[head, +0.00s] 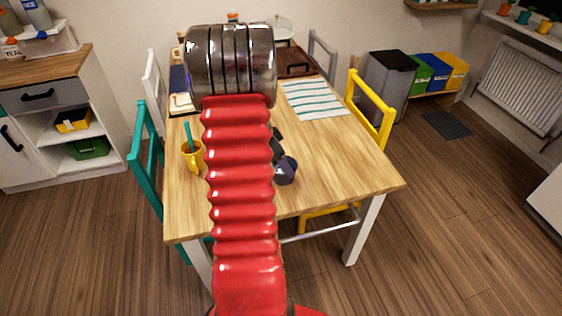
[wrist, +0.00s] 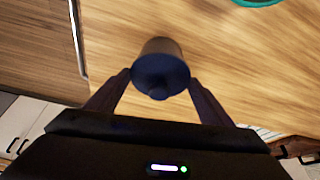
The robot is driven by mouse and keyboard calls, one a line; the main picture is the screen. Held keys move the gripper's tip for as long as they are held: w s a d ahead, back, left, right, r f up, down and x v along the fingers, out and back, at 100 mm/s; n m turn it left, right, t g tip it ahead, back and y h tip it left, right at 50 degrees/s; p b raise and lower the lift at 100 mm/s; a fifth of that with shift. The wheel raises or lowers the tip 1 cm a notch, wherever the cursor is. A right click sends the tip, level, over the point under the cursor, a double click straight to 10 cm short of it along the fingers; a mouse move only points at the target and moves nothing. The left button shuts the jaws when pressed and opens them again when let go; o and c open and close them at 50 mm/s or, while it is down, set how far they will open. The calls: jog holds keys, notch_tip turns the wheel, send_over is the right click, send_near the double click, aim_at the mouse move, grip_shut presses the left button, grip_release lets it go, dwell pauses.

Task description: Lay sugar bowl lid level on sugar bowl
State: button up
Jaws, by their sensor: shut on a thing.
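A dark blue round thing, which looks like the sugar bowl lid (wrist: 160,72), is between the fingers of my gripper (wrist: 160,80) in the wrist view. My gripper is shut on it, with one dark finger on each side. A small rounded part shows at its lower edge. In the head view a dark blue rounded form (head: 287,172) shows just right of my red arm, over the table. I cannot tell there which part is lid and which is bowl. My arm hides much of this area, and I cannot tell whether lid and bowl touch.
The wooden table (head: 340,165) is clear to the right of my arm. A yellow cup (head: 192,158) with a teal item in it stands left of my arm. A striped cloth (head: 315,98) and a brown tray (head: 294,62) lie farther back. Chairs flank the table.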

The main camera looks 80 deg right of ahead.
jog(key=shift+f, duration=0.15)
jog(key=o, duration=1.1)
jog(key=shift+o, duration=0.6)
jog(key=shift+r, duration=3.6)
